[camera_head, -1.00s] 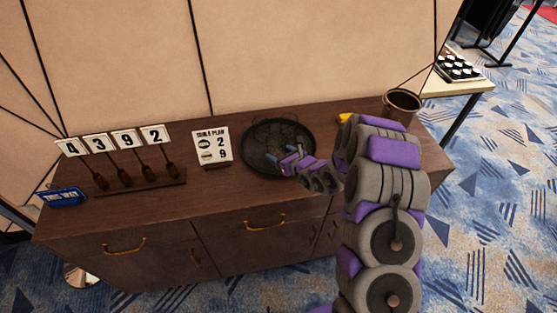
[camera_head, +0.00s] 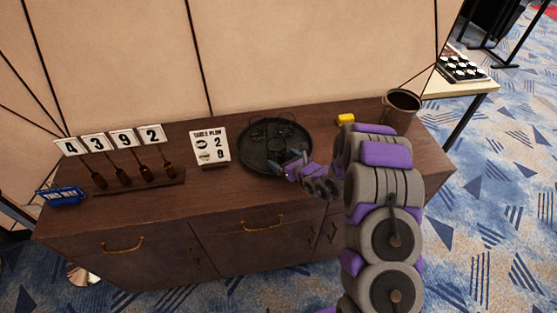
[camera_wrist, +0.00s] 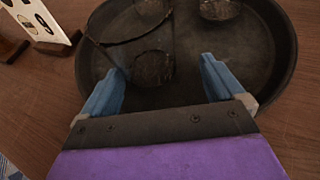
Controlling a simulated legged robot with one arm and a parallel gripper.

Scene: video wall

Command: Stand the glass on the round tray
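The round tray (camera_head: 254,156) is dark with a raised rim and lies on the brown sideboard; it fills the top of the wrist view (camera_wrist: 246,58). A clear glass (camera_wrist: 154,66) stands on the tray's near part in the wrist view, just beyond my fingertips and left of centre. It is hard to make out in the head view. My gripper (camera_head: 289,160) is at the tray's near right edge. In the wrist view my gripper (camera_wrist: 163,82) has its two blue fingers wide apart with nothing clamped between them. Two more glasses (camera_wrist: 220,9) (camera_wrist: 152,7) are farther back on the tray.
A table plan sign (camera_head: 210,147) stands left of the tray. A rack of numbered paddles (camera_head: 135,178) and a blue sign (camera_head: 62,196) are farther left. The wall is close behind.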

